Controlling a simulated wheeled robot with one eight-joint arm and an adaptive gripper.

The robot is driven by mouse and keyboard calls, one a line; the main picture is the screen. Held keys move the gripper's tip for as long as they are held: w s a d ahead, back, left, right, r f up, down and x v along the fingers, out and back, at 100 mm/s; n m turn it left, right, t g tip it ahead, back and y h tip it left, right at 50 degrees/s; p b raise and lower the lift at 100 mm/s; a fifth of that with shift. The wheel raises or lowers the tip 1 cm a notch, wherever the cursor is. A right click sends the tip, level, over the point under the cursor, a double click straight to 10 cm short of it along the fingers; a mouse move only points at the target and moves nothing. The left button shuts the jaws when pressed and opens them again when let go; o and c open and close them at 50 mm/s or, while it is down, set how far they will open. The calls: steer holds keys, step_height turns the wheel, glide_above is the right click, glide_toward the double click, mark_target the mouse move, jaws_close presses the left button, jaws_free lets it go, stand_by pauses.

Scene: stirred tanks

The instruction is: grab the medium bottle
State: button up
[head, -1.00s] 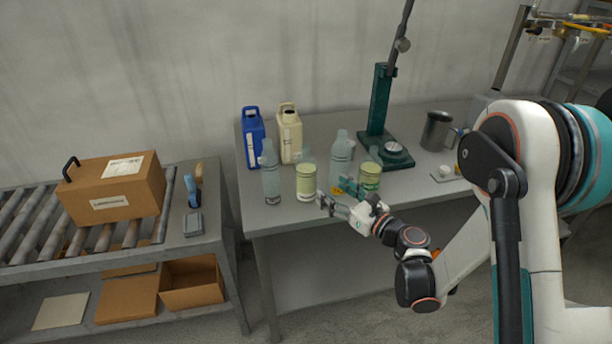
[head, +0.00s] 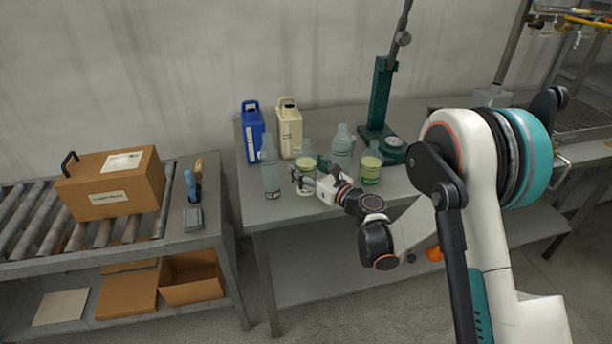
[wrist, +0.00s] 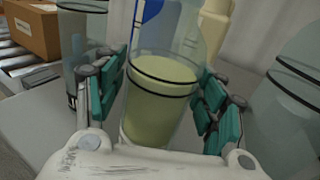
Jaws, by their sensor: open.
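A clear bottle with pale yellow-green liquid (head: 306,162) stands on the grey table, partly hidden by my gripper (head: 310,175). In the wrist view, this bottle (wrist: 160,92) is between the teal finger pads of my gripper (wrist: 162,100), which is open with a finger on each side. Whether the pads touch the glass I cannot tell. A second bottle with yellow-green liquid (head: 370,170) stands to the right. Clear bottles stand to the left (head: 270,175) and behind right (head: 342,148). No readable label shows which is the medium bottle.
A blue jug (head: 252,136) and a cream jug (head: 290,135) stand behind. A green stand (head: 380,95) is at the back. A conveyor with a cardboard box (head: 110,185) is on the left. The table front (head: 290,218) is clear.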

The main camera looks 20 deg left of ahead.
steer(key=c, duration=1.1)
steer(key=shift+r, duration=0.15)
